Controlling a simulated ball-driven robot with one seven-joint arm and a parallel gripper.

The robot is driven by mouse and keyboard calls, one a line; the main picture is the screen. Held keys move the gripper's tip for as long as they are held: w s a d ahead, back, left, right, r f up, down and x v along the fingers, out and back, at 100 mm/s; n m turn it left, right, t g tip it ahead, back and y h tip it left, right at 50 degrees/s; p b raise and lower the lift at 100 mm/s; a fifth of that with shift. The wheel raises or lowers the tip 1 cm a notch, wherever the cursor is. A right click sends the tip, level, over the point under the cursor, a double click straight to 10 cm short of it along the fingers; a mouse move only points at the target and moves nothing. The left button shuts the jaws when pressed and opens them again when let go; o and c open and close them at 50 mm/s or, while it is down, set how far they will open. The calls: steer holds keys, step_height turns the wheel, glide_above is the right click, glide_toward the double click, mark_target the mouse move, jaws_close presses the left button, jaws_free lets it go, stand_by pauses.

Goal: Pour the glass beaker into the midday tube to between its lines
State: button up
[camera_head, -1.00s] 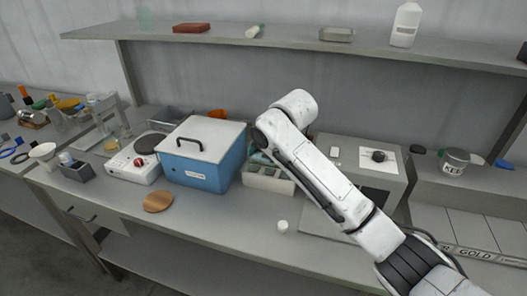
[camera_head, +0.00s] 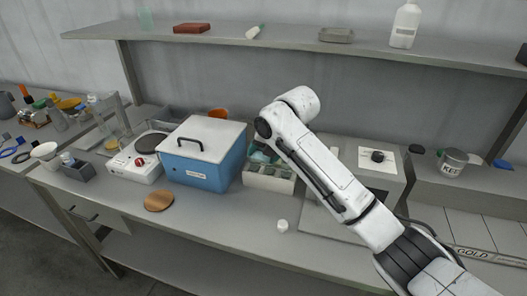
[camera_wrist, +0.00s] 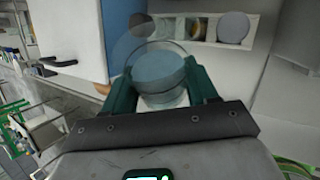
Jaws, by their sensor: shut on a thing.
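My gripper (camera_wrist: 158,74) is shut on a round glass beaker (camera_wrist: 160,88), with a teal finger on each side of it. The beaker is clear-walled and shows a blue-grey disc of contents from above. A pale rack (camera_wrist: 245,22) with a row of round tops in its compartments lies just beyond the beaker. In the head view the rack (camera_head: 268,181) stands right of the blue box, and my gripper (camera_head: 262,155) is over its back part, partly hidden by my arm. I cannot tell which tube is the midday one, nor see its lines.
A blue box (camera_head: 200,172) with a white lid and black handle stands close left of the rack. A white hotplate (camera_head: 136,166) is further left. A small white cap (camera_head: 283,225) and a copper-coloured disc (camera_head: 159,201) lie on the bench in front. A shelf (camera_head: 280,37) runs above.

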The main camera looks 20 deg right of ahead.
steer(key=shift+w+m+g+y+p, duration=0.1)
steer(key=shift+m+g+y+p, duration=0.3)
steer(key=shift+g+y+p, duration=0.6)
stand_by(0.8)
steer(key=shift+d+f+g+y, duration=0.15)
steer(key=shift+g+y, duration=0.15)
steer(key=shift+g, duration=0.2)
steer(key=shift+w+b, duration=0.1)
steer(key=shift+b, duration=0.25)
